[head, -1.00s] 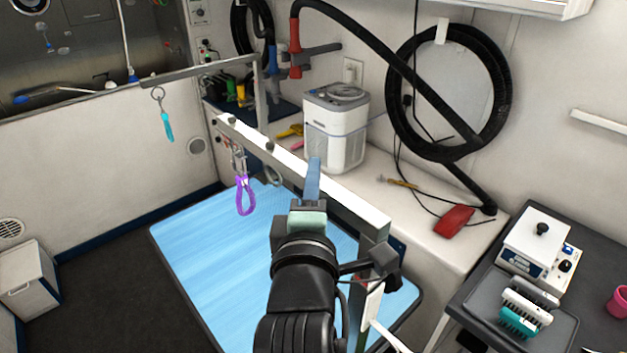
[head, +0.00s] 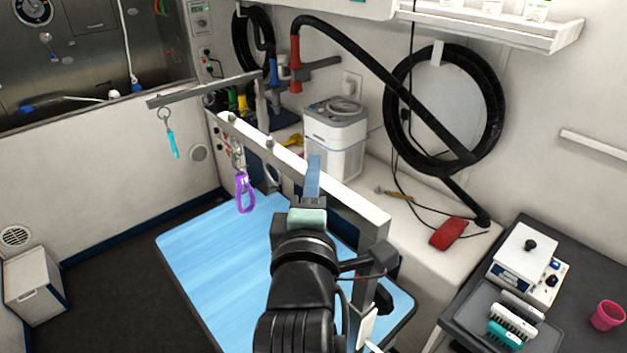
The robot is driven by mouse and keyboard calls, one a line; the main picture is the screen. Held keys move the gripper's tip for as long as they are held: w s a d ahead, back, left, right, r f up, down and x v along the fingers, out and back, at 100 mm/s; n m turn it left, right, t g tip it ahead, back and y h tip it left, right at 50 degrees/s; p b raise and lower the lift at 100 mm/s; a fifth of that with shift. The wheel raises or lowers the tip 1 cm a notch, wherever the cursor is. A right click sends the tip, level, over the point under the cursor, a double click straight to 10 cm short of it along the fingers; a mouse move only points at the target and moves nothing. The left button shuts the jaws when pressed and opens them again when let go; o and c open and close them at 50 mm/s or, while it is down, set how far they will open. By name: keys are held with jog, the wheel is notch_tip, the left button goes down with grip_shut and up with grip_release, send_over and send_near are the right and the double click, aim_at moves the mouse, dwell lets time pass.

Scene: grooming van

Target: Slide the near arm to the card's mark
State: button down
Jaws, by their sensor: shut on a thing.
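The near arm is a pale metal bar (head: 350,205) above the blue-topped table (head: 200,265), running from upper left to lower right. A purple loop (head: 244,192) hangs from a clip near its far end. My gripper (head: 313,178) is shut on the near arm's bar at mid-length; the contact is partly hidden behind the finger.
The far arm (head: 205,88) carries a teal loop (head: 172,144). A white appliance (head: 335,138) stands on the counter behind the bar, with a red item (head: 451,233) to its right. A dark worktop (head: 590,260) with clippers and a pink cup (head: 607,315) is at right.

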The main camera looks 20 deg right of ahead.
notch_tip(320, 180, up, 6)
jog(key=p, duration=0.3)
jog(key=shift+f+p, duration=0.1)
jog(key=shift+p, duration=0.2)
jog(key=c, duration=0.6)
grip_release()
jog(key=shift+f, duration=0.2)
